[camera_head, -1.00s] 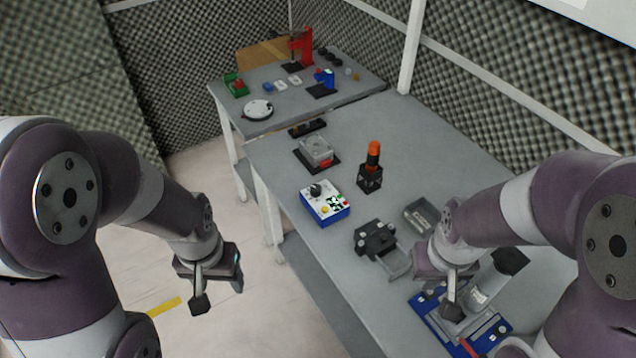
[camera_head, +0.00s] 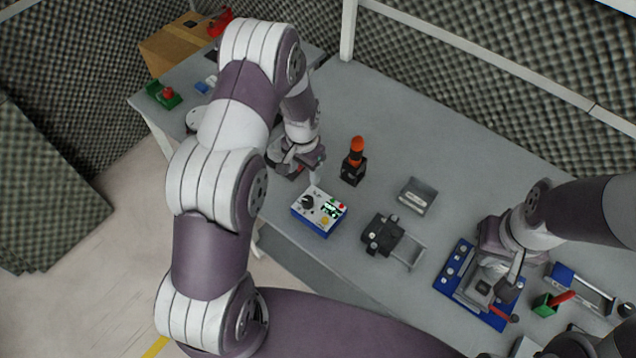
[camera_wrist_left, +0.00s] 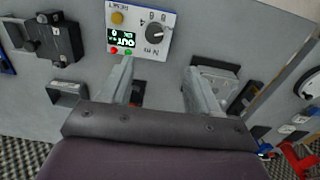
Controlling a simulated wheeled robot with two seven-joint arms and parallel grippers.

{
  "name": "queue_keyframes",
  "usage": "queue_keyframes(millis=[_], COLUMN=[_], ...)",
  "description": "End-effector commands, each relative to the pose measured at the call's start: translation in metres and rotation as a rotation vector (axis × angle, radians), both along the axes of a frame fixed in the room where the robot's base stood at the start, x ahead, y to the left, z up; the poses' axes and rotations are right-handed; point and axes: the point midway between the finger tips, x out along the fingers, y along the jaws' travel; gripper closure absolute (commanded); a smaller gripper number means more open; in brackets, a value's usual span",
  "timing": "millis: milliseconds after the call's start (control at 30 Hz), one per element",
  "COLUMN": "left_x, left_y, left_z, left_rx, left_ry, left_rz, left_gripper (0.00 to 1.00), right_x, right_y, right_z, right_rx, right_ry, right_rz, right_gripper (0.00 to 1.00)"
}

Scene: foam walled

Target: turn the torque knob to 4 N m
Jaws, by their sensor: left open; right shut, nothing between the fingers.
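The control box (camera_head: 319,212) is blue with a white top and stands near the table's left edge. Its black torque knob (camera_head: 308,202) is on the left of the top, beside a small lit display. In the left wrist view the knob (camera_wrist_left: 154,31) shows unobstructed with numbers around it; its exact setting is too small to tell. My left gripper (camera_head: 316,174) is open and empty, above the table just behind the box and apart from the knob. Its two fingers (camera_wrist_left: 158,68) are spread in the left wrist view. My right gripper (camera_head: 508,284) is shut and empty over a blue fixture.
An orange-topped black device (camera_head: 354,162) stands right of my left gripper. A black clamp fixture (camera_head: 381,234) and a grey tray (camera_head: 417,196) lie right of the box. The blue fixture plate (camera_head: 455,277) is under my right gripper. The table's back middle is clear.

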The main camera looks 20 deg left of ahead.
Motion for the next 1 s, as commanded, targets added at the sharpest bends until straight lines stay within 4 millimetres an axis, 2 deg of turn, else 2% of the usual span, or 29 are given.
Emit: queue_keyframes(millis=[167, 400, 500, 700, 967, 1000], left_x=[-0.003, -0.003, -0.003, -0.002, -0.002, -0.002], left_y=[-0.001, -0.001, -0.002, -0.002, -0.002, -0.002], left_z=[-0.023, -0.085, -0.104, -0.123, -0.126, -0.126], left_rx=[-0.001, -0.001, -0.002, -0.002, -0.002, -0.002], left_ry=[0.007, 0.006, 0.005, 0.001, 0.001, 0.001], left_rz=[-0.014, -0.013, -0.012, -0.012, -0.012, -0.012], left_gripper=[0.39, 0.39, 0.39, 0.39, 0.39, 0.48], right_x=[0.000, 0.000, 0.000, 0.000, 0.000, 0.000], right_y=[0.000, 0.000, 0.000, 0.000, 0.000, 0.000], right_z=[0.013, 0.035, 0.040, 0.043, 0.042, 0.042], right_rx=[0.000, 0.000, 0.000, 0.000, 0.000, 0.000], right_ry=[0.000, 0.000, 0.000, 0.000, 0.000, 0.000], right_rz=[0.000, 0.000, 0.000, 0.000, 0.000, 0.000], right_gripper=[1.00, 1.00, 1.00, 1.00, 1.00, 1.00])
